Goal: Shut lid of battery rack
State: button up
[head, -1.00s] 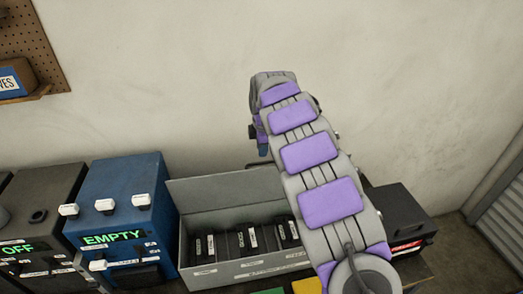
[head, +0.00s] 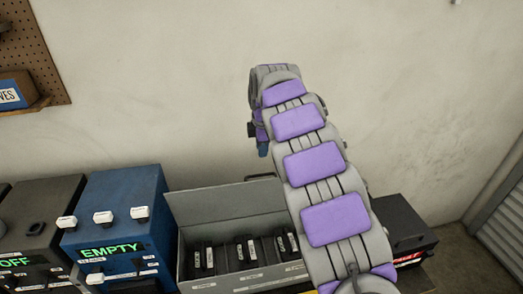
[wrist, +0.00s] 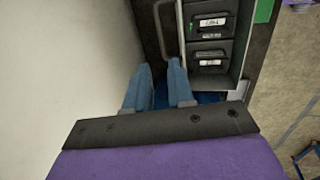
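The battery rack (head: 186,262) is a grey box on the bench with several dark batteries standing in rows inside. Its lid (head: 222,202) is open, raised along the back side and leaning toward the wall. A thin handle (head: 260,177) shows at the lid's top edge. My gripper (head: 263,149) is above and behind the lid, pointing down, partly hidden by my own arm. In the wrist view, the blue fingers of my gripper (wrist: 160,72) are apart with nothing between them, close to the handle (wrist: 161,30). I cannot tell whether they touch it.
A blue unit (head: 120,215) reading EMPTY stands left of the rack, with a dark unit (head: 30,235) beyond it. A black box (head: 405,225) is at the right. The wall is close behind the rack. My arm covers the rack's right end.

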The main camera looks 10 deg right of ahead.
jog(key=p+v, duration=0.1)
jog(key=v, duration=0.6)
jog(key=shift+s, duration=0.15)
dwell(0.4)
dwell(0.3)
